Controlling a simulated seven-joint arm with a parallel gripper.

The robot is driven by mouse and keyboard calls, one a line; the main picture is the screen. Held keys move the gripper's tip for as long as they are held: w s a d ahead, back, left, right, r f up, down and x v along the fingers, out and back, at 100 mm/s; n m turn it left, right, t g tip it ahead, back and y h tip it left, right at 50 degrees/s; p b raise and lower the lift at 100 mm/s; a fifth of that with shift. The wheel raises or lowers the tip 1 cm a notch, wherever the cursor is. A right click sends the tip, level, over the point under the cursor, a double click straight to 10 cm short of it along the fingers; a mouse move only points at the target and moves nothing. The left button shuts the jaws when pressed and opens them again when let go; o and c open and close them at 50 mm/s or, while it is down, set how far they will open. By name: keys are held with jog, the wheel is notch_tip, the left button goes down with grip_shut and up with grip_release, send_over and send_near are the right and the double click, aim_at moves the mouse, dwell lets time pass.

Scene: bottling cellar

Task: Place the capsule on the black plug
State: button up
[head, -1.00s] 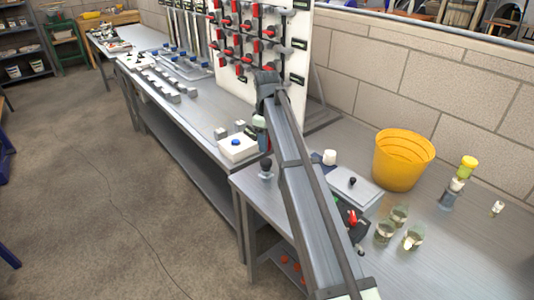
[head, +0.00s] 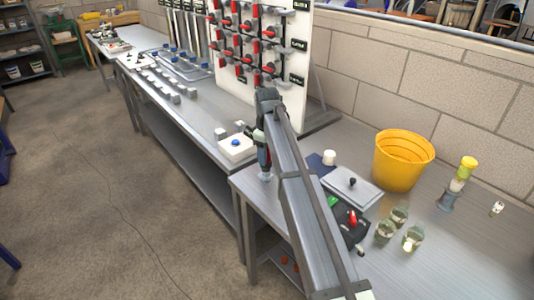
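My gripper (head: 264,152) points down at the left front corner of the near bench, right above a small grey stand (head: 265,177). The dark round top of this stand, possibly the black plug, is now hidden by the gripper. Another black knob (head: 352,182) sits on a grey lidded box to the right of my arm. I cannot make out a capsule for certain; anything between the fingers is too small and covered to tell. Whether the fingers are open or shut does not show.
A white box with a blue top (head: 237,148) stands left of the gripper. Right of my arm are a white cylinder (head: 329,158), a device with a red lever (head: 352,217), several small jars (head: 386,232), a yellow bucket (head: 402,162) and a yellow-topped bottle (head: 460,182).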

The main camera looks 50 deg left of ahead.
jog(key=shift+o, duration=1.4)
notch_tip(320, 180, up, 12)
jog(key=shift+r, duration=0.2)
jog(key=shift+f, duration=0.1)
